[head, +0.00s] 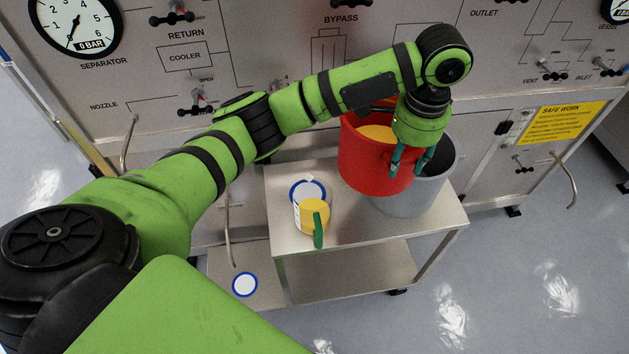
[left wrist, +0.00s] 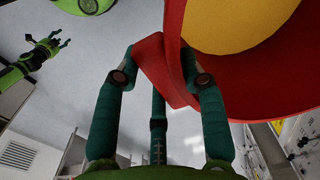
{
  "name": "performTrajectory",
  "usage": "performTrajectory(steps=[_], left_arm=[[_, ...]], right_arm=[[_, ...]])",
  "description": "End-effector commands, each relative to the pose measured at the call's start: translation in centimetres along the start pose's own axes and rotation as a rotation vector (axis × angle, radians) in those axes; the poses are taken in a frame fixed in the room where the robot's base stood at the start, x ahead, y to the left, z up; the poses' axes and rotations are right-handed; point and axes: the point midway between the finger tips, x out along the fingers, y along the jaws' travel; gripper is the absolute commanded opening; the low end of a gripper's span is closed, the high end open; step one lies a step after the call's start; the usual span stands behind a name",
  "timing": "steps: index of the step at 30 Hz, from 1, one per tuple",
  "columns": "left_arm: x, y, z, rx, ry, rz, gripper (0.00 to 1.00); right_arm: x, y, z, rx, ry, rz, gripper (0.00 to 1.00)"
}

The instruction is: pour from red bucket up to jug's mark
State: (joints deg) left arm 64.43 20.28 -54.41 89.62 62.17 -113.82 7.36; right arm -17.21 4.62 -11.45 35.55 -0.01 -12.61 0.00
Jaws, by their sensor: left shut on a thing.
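The red bucket (head: 372,165) is at the back right of the steel cart, with yellow contents (head: 377,133) inside. My left gripper (head: 408,160) is shut on its red handle (left wrist: 158,68) at the bucket's right side. The bucket looks nearly upright; I cannot tell whether its base touches the cart. The jug (head: 314,216) stands at the cart's left, with a green handle towards me and yellow showing in its lower part. Its mark is too small to make out. My right gripper (left wrist: 60,40) is small in the left wrist view, fingers apart and empty.
A grey bucket (head: 412,197) stands on the cart (head: 345,228), partly hidden behind the red bucket. A blue-ringed white disc (head: 245,284) lies lower left of the cart. The control panel (head: 290,50) rises close behind. The cart's front right is clear.

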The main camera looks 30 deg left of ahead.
Motion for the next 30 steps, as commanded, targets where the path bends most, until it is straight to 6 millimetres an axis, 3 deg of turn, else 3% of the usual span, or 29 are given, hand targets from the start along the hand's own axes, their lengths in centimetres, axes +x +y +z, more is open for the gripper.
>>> performTrajectory(steps=[8,17,30], left_arm=[[-0.6,-0.1,0.0,-0.002,0.007,-0.002,0.0],[-3.0,-0.2,0.0,-0.002,0.006,-0.003,0.0],[-3.0,-0.2,0.0,-0.003,0.006,-0.001,0.0]], right_arm=[[0.0,0.0,0.0,0.0,0.0,0.0,0.52],[0.0,0.0,0.0,0.0,0.0,0.0,0.52],[0.0,0.0,0.0,0.0,0.0,0.0,0.52]])
